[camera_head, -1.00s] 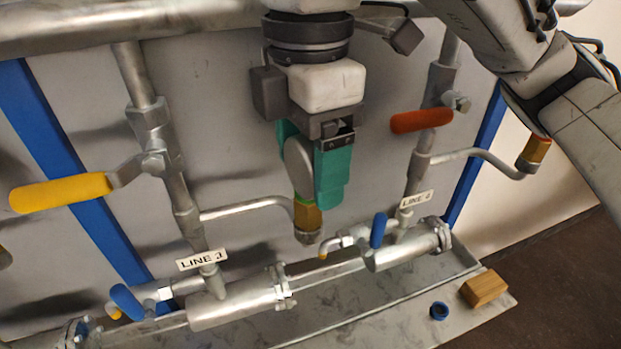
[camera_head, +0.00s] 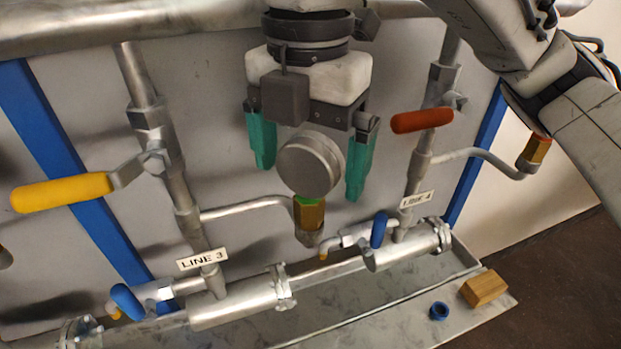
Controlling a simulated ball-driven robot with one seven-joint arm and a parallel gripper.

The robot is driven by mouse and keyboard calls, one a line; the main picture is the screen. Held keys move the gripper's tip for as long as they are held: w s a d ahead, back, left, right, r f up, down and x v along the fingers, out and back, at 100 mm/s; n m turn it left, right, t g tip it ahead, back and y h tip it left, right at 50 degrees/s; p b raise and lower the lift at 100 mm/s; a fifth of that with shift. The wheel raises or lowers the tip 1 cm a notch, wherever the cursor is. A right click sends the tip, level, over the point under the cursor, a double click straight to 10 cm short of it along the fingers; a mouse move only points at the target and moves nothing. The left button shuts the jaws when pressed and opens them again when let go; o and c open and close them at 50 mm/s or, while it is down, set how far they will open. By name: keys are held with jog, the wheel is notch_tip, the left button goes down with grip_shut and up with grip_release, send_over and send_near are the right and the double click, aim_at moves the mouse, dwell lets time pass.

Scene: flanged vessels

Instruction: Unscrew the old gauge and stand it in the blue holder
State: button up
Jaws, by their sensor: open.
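The gauge (camera_head: 310,165) is a round silver disc with a plain side towards me. It stands upright on a brass hex fitting (camera_head: 309,214) with a green band at its top, at the end of the Line 3 side pipe. My gripper (camera_head: 310,184) points down from above, with its teal fingers spread wide on either side of the gauge. A gap shows between each finger and the disc. The blue holder (camera_head: 439,311) is a small ring on the grey ledge at lower right, and it looks empty.
A wooden block (camera_head: 486,289) lies beside the holder. A yellow lever (camera_head: 62,192) is at left and a red lever (camera_head: 421,121) right of my gripper. Blue-handled valves (camera_head: 379,230) and flanged vessels (camera_head: 238,303) sit below. Another capped brass fitting (camera_head: 535,151) is at right.

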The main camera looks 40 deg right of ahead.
notch_tip(320, 180, up, 11)
jog(key=shift+f+p, duration=0.1)
jog(key=shift+p, duration=0.4)
jog(key=shift+c, duration=0.5)
